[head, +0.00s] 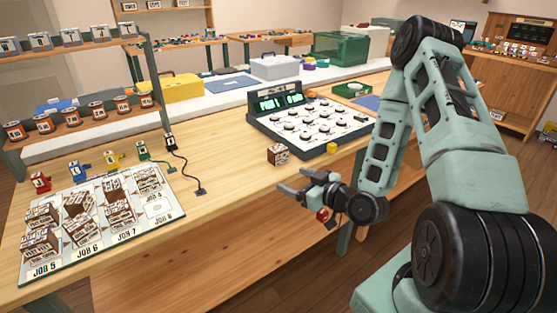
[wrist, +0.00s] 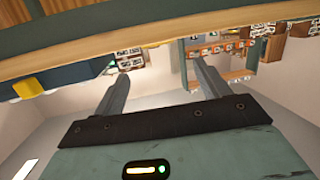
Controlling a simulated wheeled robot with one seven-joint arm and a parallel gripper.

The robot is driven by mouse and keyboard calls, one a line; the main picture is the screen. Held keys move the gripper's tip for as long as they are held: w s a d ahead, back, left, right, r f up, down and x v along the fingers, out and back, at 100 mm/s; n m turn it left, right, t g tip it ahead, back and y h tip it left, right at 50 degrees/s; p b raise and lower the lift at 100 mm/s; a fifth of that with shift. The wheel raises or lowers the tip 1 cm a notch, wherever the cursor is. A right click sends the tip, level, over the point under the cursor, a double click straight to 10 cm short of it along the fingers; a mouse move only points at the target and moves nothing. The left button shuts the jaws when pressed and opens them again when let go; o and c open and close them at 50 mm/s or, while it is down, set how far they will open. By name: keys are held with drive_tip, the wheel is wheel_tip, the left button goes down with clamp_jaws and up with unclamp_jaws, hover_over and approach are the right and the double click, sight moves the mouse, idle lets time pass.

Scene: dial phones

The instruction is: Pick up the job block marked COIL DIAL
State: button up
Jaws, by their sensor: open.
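A single brown-and-white job block (head: 278,155) stands on the wooden table near its front edge; its lettering is too small to read. It also appears in the wrist view (wrist: 130,60), beyond the left fingertip. Several similar job blocks (head: 118,190) stand on the white job board (head: 155,208) at the left, in areas labelled JOB 5 to JOB 8. I cannot tell which block reads COIL DIAL. My gripper (head: 296,182) is open and empty, just off the front edge, near the single block and apart from it. Its fingers also show in the wrist view (wrist: 162,74).
A black cable (head: 185,165) lies right of the board. Racks of orange spools (head: 98,110) stand at the left.

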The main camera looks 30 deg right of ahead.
drive_tip(key=s+d+m+t+h, duration=0.2)
drive_tip(key=d, duration=0.2)
drive_tip(key=b, duration=0.3)
approach(282, 154)
drive_tip(key=shift+h, duration=0.4)
drive_tip(key=w, duration=0.6)
drive_tip(key=shift+w+a+f, duration=0.2)
drive_tip(key=shift+w+a, duration=0.1)
drive_tip(key=shift+a, duration=0.05)
drive_tip(key=shift+w+a+p, duration=0.1)
drive_tip(key=shift+w+p, duration=0.6)
drive_tip(key=shift+w, duration=2.35)
drive_tip(key=c, duration=1.1)
